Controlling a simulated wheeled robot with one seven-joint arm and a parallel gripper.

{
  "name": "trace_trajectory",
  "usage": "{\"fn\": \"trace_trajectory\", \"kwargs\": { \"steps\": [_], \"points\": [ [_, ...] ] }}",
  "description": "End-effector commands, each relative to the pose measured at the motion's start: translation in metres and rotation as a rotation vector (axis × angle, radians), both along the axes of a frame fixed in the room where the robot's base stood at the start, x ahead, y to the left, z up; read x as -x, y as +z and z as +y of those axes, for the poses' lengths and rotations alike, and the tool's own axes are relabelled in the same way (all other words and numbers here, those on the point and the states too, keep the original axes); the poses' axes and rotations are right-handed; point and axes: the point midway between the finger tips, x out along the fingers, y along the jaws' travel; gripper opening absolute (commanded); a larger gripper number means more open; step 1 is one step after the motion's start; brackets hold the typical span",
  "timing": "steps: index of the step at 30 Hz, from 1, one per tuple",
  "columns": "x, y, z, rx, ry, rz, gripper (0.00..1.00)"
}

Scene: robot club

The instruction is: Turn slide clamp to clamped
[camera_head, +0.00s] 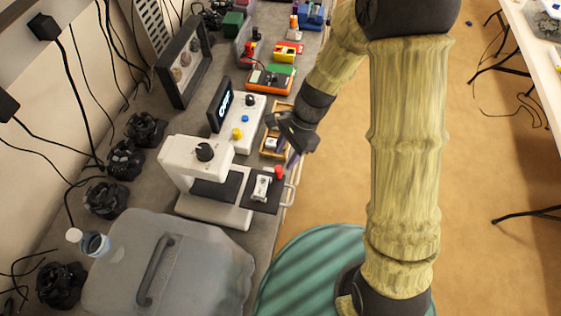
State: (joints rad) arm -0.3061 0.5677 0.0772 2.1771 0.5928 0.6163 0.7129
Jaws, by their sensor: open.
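A white C-shaped machine (190,170) with a black knob on top stands on the grey bench. On the dark plate (248,193) at its right side sits a small white clamp-like part (262,187), which looks like the slide clamp. A red knob (279,172) is just beyond it. Whether the clamp is clamped is too small to tell. My gripper (288,146) is open, pointing down just beyond the red knob, and appears empty. I cannot tell whether it touches the knob.
A white device with a dark screen (220,104) and a wooden tray (268,146) lie beyond the machine. A grey lidded case (190,270) and a bottle (95,243) stand nearer. The floor right of the bench is open.

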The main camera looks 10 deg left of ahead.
Motion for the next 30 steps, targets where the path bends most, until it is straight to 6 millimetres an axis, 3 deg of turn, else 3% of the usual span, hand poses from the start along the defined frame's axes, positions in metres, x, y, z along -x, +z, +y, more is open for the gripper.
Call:
{"fn": "trace_trajectory", "kwargs": {
  "steps": [9, 20, 26, 30],
  "points": [
    [0.011, -0.039, 0.012, 0.000, 0.001, 0.002, 0.43],
    [0.012, -0.044, 0.014, 0.000, 0.000, 0.000, 0.43],
    [0.012, -0.044, 0.014, 0.000, 0.000, 0.000, 0.04],
    [0.012, -0.044, 0.012, 0.000, -0.003, 0.002, 0.00]
  ]
}}
